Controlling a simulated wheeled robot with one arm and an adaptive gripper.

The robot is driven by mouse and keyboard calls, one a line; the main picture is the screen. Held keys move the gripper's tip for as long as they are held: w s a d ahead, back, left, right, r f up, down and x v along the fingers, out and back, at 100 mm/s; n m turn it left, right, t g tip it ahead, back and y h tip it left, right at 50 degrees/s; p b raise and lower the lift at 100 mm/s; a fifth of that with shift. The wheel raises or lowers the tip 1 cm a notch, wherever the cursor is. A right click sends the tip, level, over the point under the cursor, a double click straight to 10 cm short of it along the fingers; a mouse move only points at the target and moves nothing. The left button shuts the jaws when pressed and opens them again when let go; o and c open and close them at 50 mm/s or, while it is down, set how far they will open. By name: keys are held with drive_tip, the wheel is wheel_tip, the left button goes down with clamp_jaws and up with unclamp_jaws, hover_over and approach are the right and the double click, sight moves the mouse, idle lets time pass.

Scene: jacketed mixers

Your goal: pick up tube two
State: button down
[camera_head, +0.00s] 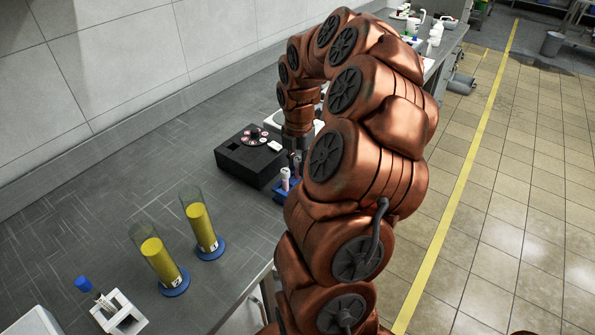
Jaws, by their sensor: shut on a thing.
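A small blue rack (280,194) stands on the grey bench, partly hidden behind my arm. A pale tube (285,178) stands upright in it, with a pinkish band near its top. My gripper (296,162) points down at the rack, just right of this tube. It is shut on a slim thing that looks like another tube, mostly hidden by the fingers and my arm. I cannot read any number on the tubes, or tell whether the held one is clear of the rack.
A black box-shaped device (245,165) with a round rotor stands left of the rack. Two yellow-filled cylinders (160,262) (201,227) on blue bases stand nearer. Bench between is clear.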

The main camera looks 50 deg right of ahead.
wheel_tip(320, 180, up, 9)
drive_tip(key=shift+r+b, duration=0.15)
drive_tip(key=shift+b, duration=0.85)
drive_tip(key=shift+r+p, duration=1.45)
drive_tip(key=shift+r, duration=1.2)
